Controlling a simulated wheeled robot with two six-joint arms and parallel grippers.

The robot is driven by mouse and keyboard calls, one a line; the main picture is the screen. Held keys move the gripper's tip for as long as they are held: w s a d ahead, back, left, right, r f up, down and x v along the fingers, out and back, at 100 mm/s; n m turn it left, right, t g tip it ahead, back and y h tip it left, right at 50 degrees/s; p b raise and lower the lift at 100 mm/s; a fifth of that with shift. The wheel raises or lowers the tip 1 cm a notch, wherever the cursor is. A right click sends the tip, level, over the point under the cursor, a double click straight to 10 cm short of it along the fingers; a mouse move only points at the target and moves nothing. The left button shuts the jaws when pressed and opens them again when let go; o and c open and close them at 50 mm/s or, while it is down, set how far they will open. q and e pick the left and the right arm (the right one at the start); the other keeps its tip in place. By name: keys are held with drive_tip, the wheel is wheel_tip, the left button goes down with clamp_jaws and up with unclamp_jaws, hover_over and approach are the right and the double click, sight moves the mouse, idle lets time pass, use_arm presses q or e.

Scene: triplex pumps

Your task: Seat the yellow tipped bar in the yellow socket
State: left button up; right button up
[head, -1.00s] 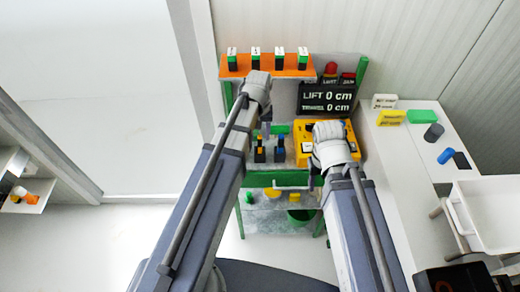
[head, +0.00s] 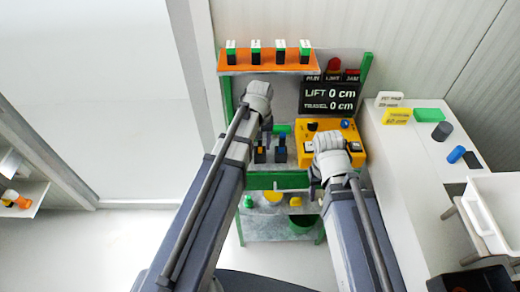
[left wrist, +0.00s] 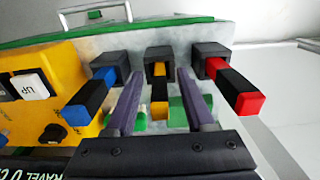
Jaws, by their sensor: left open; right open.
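In the left wrist view the yellow tipped bar (left wrist: 160,110) is black with a yellow end and points toward the camera. It stands out of a dark block (left wrist: 156,52) that shows yellow where they meet; this looks like the yellow socket, and I cannot tell how deep the bar sits. My left gripper (left wrist: 160,98) is open, with one finger on each side of the bar and gaps visible. In the head view the bar (head: 260,149) shows just below my left gripper (head: 266,128). My right gripper (head: 314,190) is open at the bench's front, its fingers mostly hidden.
A blue tipped bar (left wrist: 76,114) and a red tipped bar (left wrist: 250,102) flank the yellow one closely. A yellow control box (head: 350,131) stands right of the bars, below a black display (head: 329,99) reading 0 cm. An orange shelf (head: 265,62) is above. A white side table (head: 400,150) is at right.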

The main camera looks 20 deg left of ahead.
use_arm(q)
drive_tip(key=shift+c, duration=0.4)
clamp_jaws()
idle(0.9)
